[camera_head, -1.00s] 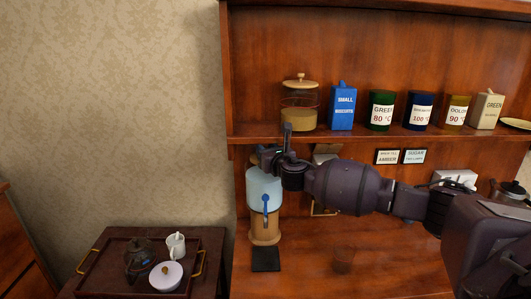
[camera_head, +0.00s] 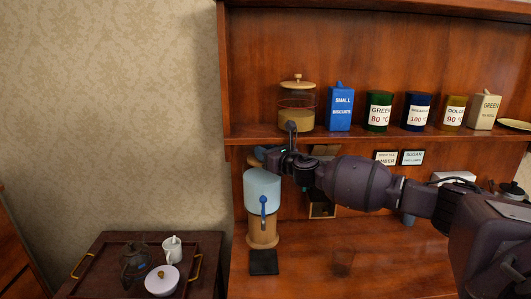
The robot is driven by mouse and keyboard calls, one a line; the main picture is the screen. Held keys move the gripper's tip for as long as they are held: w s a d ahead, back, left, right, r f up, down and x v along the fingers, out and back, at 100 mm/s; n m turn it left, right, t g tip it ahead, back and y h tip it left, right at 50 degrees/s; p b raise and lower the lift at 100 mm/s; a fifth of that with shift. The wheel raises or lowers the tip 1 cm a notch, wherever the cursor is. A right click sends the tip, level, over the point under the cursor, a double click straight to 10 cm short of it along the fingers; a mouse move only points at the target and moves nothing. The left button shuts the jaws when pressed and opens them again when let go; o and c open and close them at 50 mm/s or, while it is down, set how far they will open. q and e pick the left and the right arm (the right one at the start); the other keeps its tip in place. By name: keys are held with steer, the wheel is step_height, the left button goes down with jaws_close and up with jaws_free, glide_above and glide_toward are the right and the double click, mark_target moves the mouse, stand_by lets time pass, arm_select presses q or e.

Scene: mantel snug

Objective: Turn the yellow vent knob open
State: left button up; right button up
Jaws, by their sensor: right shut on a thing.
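The drinks dispenser stands at the left end of the cabinet's counter, with a pale blue tank (camera_head: 262,190), a blue tap lever (camera_head: 263,205) and a wooden base (camera_head: 263,232). My right gripper (camera_head: 272,159) is at the top of the tank, its arm reaching in from the right. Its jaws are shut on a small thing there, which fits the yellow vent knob. The knob itself is hidden by the gripper, so its turn cannot be read. A bit of tan lid (camera_head: 252,162) shows to the left of the gripper. My left gripper is out of view.
A shelf (camera_head: 350,136) with a glass jar (camera_head: 297,115), a blue biscuit box (camera_head: 341,108) and several tins runs just above my right arm. A dark mat (camera_head: 263,262) lies before the dispenser. A tea tray (camera_head: 103,254) stands lower left.

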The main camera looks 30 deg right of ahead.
steer(key=o, duration=0.9)
steer(key=shift+c, duration=0.2)
steer(key=s+d+b, duration=0.1)
steer(key=s+b, duration=0.1)
steer(key=s, duration=0.8)
steer(key=shift+s, duration=0.35)
steer(key=shift+d, duration=0.1)
